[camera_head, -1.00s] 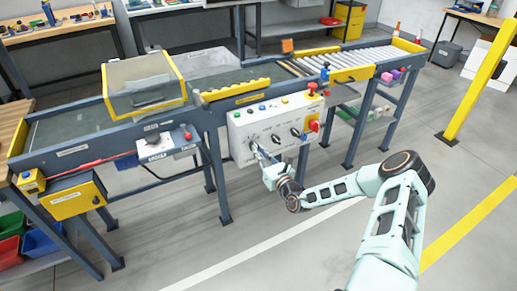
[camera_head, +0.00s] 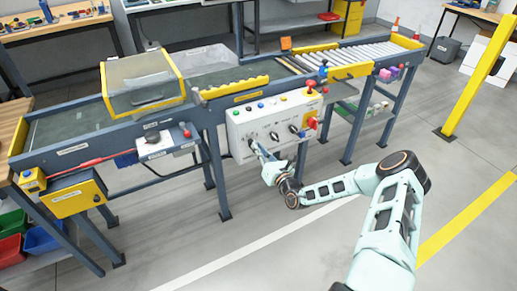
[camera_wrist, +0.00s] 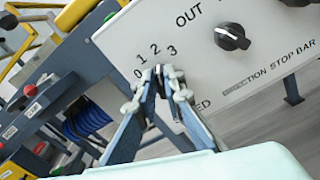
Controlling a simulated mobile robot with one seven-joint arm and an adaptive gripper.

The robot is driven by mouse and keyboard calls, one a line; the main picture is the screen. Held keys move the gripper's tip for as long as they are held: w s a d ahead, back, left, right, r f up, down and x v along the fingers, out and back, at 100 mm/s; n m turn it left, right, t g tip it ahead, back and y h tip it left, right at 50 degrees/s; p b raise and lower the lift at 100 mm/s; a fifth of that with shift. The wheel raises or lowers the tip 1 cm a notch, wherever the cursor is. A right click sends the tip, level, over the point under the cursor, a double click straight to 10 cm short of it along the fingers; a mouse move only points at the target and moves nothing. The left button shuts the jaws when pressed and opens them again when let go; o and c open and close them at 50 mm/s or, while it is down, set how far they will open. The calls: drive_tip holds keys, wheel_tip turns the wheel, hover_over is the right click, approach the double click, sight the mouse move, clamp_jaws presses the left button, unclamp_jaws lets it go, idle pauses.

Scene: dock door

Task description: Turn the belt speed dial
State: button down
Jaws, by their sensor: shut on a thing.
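The belt speed dial (camera_wrist: 159,71) is on the white control panel (camera_head: 276,119), at the panel's lower left in the head view. In the wrist view a printed scale of 0, 1, 2, 3 curves around its upper side, and the end of a label, "ED", shows below. My gripper (camera_wrist: 162,78) is shut on the dial, one finger on each side. The fingers hide most of the dial, so its pointer setting cannot be read. In the head view my gripper (camera_head: 256,147) meets the panel front from the lower right.
Another black knob (camera_wrist: 231,37), marked "OUT", is to the right on the panel. The conveyor (camera_head: 230,76) runs behind. A yellow post (camera_head: 471,85) stands far right. The floor in front is clear.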

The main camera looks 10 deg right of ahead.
drive_tip(key=c, duration=2)
unclamp_jaws()
drive_tip(key=v, duration=1.2)
